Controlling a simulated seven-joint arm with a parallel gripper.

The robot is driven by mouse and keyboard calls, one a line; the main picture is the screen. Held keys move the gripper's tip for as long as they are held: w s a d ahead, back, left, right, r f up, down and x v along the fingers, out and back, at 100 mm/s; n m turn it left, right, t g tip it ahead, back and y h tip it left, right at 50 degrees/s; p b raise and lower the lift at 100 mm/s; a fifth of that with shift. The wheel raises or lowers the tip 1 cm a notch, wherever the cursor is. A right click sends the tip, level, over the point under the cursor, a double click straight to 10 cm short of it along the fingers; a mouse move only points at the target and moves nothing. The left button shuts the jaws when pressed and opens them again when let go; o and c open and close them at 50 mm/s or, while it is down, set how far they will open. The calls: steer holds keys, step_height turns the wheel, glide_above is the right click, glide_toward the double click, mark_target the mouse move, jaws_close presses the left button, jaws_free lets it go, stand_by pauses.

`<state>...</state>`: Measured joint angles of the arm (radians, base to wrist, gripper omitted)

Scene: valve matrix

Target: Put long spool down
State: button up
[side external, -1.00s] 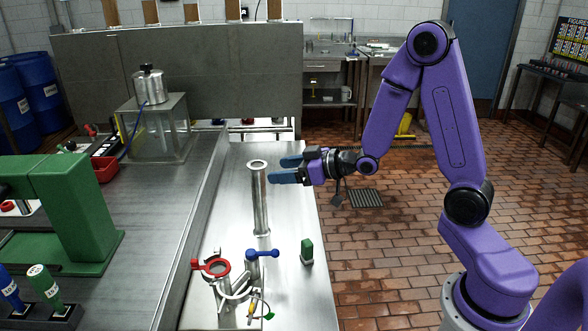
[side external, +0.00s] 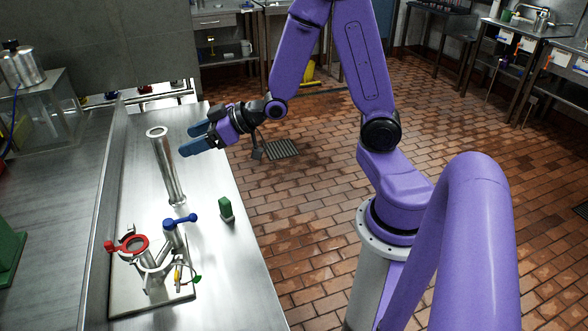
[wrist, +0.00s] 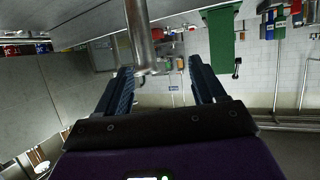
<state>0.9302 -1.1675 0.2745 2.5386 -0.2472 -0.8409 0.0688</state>
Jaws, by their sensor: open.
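The long spool (side external: 166,168) is a shiny steel tube with flanged ends. It stands upright on the steel table (side external: 215,270), apart from the valve assembly. My gripper (side external: 186,141) is level with the spool's upper part, just to its right in the side view. Its two blue fingers are spread and hold nothing. In the wrist view a steel tube, which looks like the spool (wrist: 139,32), reaches in from the top, ahead of my gripper (wrist: 160,68) and nearer the left finger. The side view shows a small gap between fingertips and spool.
A valve assembly with a red clamp (side external: 132,245) and a blue-handled part (side external: 180,220) stands near the table's front. A small green block (side external: 226,208) stands near the right edge. The table around the spool's base is clear.

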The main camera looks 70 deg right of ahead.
steer(key=s+a+f+n+g, duration=0.1)
steer(key=s+a+n+g, duration=0.1)
steer(key=s+a+g, duration=0.35)
steer(key=s+d+r+n+g+h, duration=0.1)
steer(key=s+n+g+h, duration=0.4)
steer(key=s, duration=1.8)
steer(key=shift+s+d+r+g, duration=0.2)
steer(key=shift+s+d+g, duration=0.15)
steer(key=shift+d+g, duration=0.3)
